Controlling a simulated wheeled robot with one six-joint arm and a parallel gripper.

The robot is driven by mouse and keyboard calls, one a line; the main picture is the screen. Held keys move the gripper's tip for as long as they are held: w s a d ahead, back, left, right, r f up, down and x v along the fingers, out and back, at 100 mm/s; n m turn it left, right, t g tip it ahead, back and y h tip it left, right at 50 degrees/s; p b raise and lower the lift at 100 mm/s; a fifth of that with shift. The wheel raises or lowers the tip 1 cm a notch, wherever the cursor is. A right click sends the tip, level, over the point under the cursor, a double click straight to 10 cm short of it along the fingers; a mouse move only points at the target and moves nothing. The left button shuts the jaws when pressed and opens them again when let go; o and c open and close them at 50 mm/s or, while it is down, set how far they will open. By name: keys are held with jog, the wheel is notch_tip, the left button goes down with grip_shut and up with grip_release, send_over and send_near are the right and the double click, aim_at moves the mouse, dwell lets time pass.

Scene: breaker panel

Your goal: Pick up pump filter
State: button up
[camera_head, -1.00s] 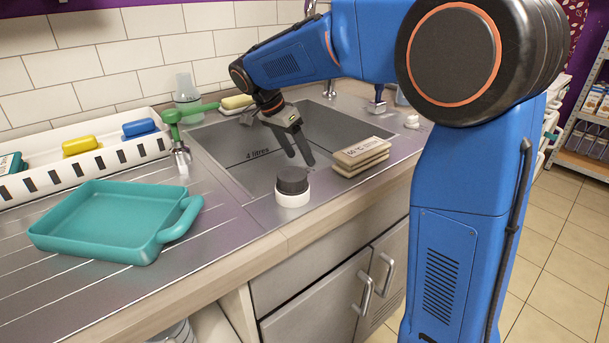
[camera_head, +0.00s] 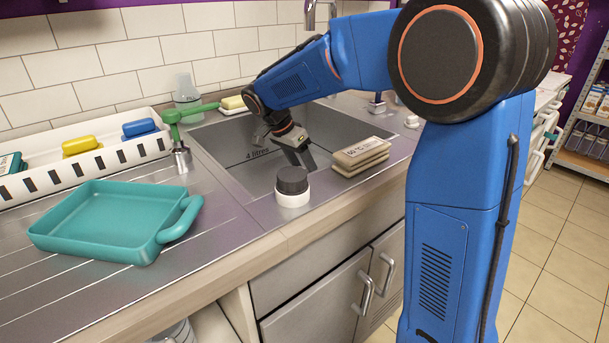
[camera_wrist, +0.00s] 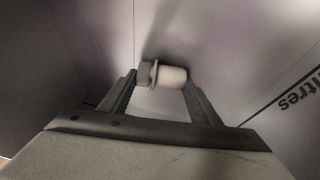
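A small pale cylinder with a grey flanged end, which looks like the pump filter (camera_wrist: 172,77), lies on its side in the sink in the wrist view. It is hidden in the head view. My gripper (camera_wrist: 160,84) is open, with one finger on either side of the filter. The filter shows near the fingertips; I cannot tell whether either finger touches it. In the head view my gripper (camera_head: 300,162) reaches down into the sink, its fingertips partly lost behind the front rim.
The sink (camera_head: 232,165) has walls close around my gripper. A dark-capped white jar (camera_head: 292,198) and stacked tan sponges (camera_head: 346,170) sit on its front rim. A teal tray (camera_head: 60,240), a green-handled tool (camera_head: 182,158) and a white rack (camera_head: 110,157) stand left.

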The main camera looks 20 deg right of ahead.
jog(key=shift+c, duration=0.6)
jog(key=shift+r, duration=0.1)
notch_tip(320, 180, up, 10)
dwell(0.4)
jog(key=shift+r, duration=2.45)
